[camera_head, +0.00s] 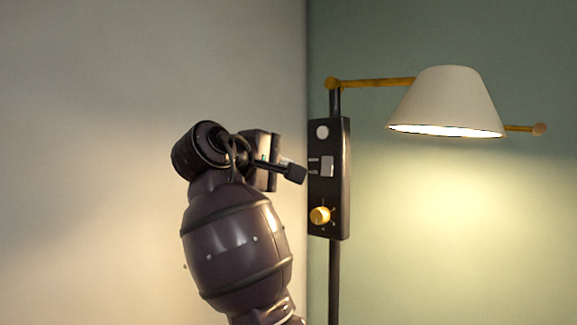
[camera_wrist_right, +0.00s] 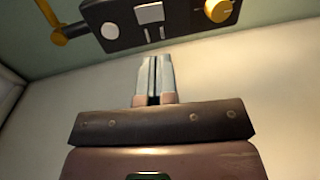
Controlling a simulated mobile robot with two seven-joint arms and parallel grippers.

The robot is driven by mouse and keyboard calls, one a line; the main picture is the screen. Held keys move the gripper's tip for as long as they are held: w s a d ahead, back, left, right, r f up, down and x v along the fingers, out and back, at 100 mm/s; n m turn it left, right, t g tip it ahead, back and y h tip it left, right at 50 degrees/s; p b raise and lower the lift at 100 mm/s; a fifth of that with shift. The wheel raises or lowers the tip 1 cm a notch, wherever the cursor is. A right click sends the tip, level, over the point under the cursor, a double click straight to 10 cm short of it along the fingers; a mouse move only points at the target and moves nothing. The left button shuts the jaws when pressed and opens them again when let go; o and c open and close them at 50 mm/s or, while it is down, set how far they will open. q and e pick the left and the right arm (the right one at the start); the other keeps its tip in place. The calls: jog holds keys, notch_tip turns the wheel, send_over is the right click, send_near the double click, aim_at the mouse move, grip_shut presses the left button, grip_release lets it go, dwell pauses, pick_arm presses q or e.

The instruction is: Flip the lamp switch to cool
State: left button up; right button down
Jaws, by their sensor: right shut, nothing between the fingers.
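The lamp has a cream shade (camera_head: 447,101) on a brass arm and is lit with a yellowish light. Its black control panel (camera_head: 330,225) is mounted on a dark pole. A pale rocker switch (camera_head: 327,166) sits mid-panel, with small labels to its left too small to read. The switch also shows in the right wrist view (camera_wrist_right: 149,13), ahead of the fingers. My right gripper (camera_head: 296,174) is shut and empty, just left of the panel at about switch height. Its fingertips (camera_wrist_right: 153,61) appear apart from the panel. Which way the switch is set cannot be told.
On the panel, a round white button (camera_head: 322,132) is above the switch and a yellow knob (camera_head: 320,215) below it. A wall corner stands behind the panel. The space right of the pole below the shade is clear.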

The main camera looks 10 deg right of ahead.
aim_at(326, 174)
jog(key=p+x, duration=0.2)
jog(key=x, duration=0.8)
jog(key=shift+d+r, duration=0.1)
jog(key=shift+p+x, duration=0.5)
jog(key=shift+x, duration=0.4)
pick_arm(q)
jog(key=shift+s+a+r+g, duration=0.1)
jog(key=shift+s+r+g, duration=0.2)
jog(key=shift+s+r, duration=0.3)
